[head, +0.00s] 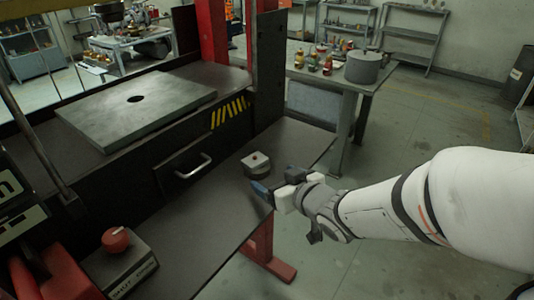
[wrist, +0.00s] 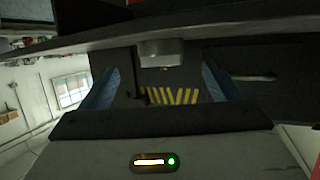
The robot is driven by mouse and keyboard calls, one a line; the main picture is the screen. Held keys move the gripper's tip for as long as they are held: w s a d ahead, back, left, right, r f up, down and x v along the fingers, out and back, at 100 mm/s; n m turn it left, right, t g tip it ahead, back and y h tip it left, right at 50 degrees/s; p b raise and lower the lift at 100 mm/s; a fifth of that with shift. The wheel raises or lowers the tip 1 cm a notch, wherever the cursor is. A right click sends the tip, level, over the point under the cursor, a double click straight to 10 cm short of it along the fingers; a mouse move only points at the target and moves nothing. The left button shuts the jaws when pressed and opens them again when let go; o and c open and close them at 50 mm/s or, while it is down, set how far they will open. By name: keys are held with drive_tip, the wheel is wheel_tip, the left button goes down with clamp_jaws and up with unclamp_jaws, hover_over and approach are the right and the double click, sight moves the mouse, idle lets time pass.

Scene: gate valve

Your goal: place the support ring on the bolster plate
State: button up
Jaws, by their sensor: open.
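The bolster plate (head: 95,118) is a broad flat grey plate with a dark round hole, lying on the press bed at the left of the head view. A small pale grey piece (head: 256,160) with a dark spot on top sits on the dark front shelf; I cannot tell for sure that it is the support ring. It also shows in the wrist view (wrist: 162,55), ahead of the fingers and roughly centred. My gripper (head: 275,183) is open and empty, just to the right of and nearer than this piece. Its blue finger pads show in the wrist view (wrist: 160,88).
A dark drawer front with a metal handle (head: 193,167) and yellow stripes (head: 230,112) lie below the plate. A control box with a red knob (head: 116,240) stands at the near left. A back table (head: 345,85) holds a large grey cylinder (head: 367,66) and several small items.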

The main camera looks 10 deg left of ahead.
sight(262, 170)
drive_tip(key=shift+w+a+r+p, duration=0.1)
drive_tip(key=shift+w+a+p, duration=0.3)
drive_tip(key=shift+p, duration=0.5)
drive_tip(key=shift+w+a+f+p, duration=0.35)
drive_tip(key=shift+w+f+p, duration=0.1)
drive_tip(key=shift+p, duration=0.4)
drive_tip(key=shift+p+x, duration=0.45)
drive_tip(key=shift+x, duration=2.15)
drive_tip(key=shift+r, duration=0.1)
drive_tip(key=shift+c, duration=0.4)
